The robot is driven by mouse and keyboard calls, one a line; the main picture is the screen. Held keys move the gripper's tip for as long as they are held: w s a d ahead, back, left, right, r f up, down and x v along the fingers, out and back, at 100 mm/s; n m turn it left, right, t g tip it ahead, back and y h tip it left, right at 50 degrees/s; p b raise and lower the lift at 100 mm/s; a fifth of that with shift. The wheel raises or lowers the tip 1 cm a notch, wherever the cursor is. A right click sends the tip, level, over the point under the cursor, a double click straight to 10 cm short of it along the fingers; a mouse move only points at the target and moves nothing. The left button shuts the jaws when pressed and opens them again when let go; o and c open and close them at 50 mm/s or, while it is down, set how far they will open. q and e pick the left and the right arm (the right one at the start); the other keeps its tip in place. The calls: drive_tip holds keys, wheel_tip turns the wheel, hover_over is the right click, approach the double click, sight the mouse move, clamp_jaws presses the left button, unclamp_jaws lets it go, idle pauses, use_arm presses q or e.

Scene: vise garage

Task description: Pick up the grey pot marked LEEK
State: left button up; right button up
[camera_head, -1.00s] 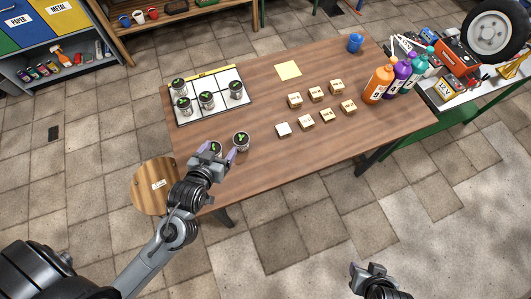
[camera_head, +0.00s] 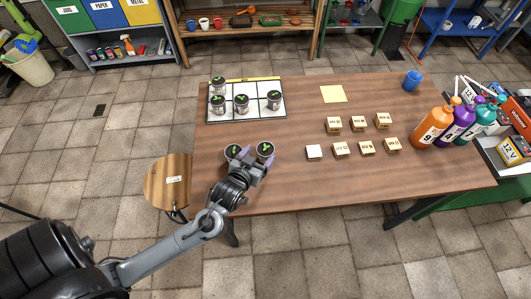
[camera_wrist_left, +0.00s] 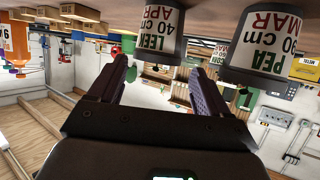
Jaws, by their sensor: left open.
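The grey pot marked LEEK (camera_wrist_left: 157,30) shows upside down in the left wrist view, standing just ahead of my fingertips and between their lines. In the head view it appears to be the right one (camera_head: 265,149) of two pots near the table's front left edge. A second grey pot marked PEA (camera_wrist_left: 262,42) stands close beside it, on the left in the head view (camera_head: 233,151). My left gripper (camera_head: 254,159) is open and empty at the near side of the pots; its purple fingers also show in the wrist view (camera_wrist_left: 159,64). My right gripper is out of view.
Several more grey pots, such as this one (camera_head: 241,103), stand on a white gridded board (camera_head: 258,88) behind. Wooden blocks (camera_head: 341,149) and a yellow note (camera_head: 333,94) lie to the right, with bottles (camera_head: 434,126) beyond. A round stool (camera_head: 166,184) stands at the left.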

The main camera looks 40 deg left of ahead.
sight(263, 152)
use_arm(q)
drive_tip(key=shift+d+f+x, duration=0.1)
drive_tip(key=shift+x, duration=1.25)
drive_tip(key=shift+d+f+x, duration=0.15)
drive_tip(key=shift+x, duration=1.2)
drive_tip(key=shift+s, duration=0.1)
drive_tip(key=shift+c, duration=0.2)
drive_tip(key=c, duration=0.8)
